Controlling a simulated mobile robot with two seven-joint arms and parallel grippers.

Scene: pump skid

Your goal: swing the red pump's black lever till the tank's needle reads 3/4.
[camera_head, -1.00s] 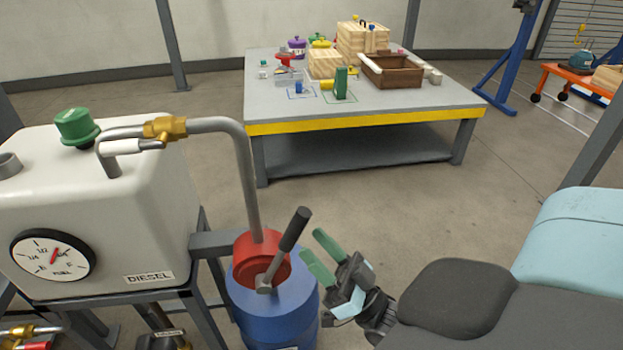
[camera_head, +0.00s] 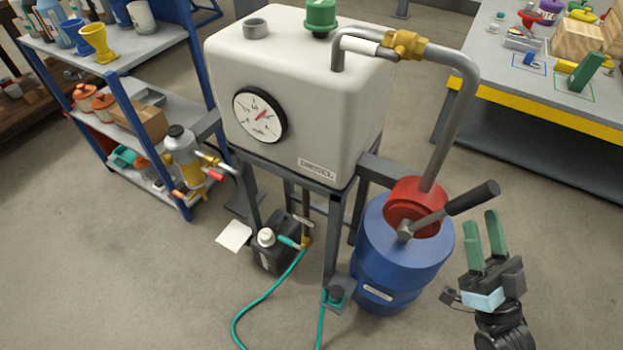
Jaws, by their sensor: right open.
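The red pump (camera_head: 418,200) sits on top of a blue drum (camera_head: 385,262). Its black lever (camera_head: 455,205) slants up to the right from a grey pivot. The white tank (camera_head: 290,75) stands left of it, with a round gauge (camera_head: 260,114) on its front. The red needle points up and right; its exact reading is too small to tell. My right gripper (camera_head: 482,228), with green fingers, is open and empty. It is right of the drum, its fingertips near the lever's grip and apart from it in the picture. My left gripper is not in view.
A grey pipe (camera_head: 463,110) arches from the tank to the pump. A teal hose (camera_head: 270,297) and a black can (camera_head: 273,250) are on the floor below the tank. A blue shelf (camera_head: 150,55) is left, a workbench (camera_head: 540,110) back right. Floor right of the drum looks clear.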

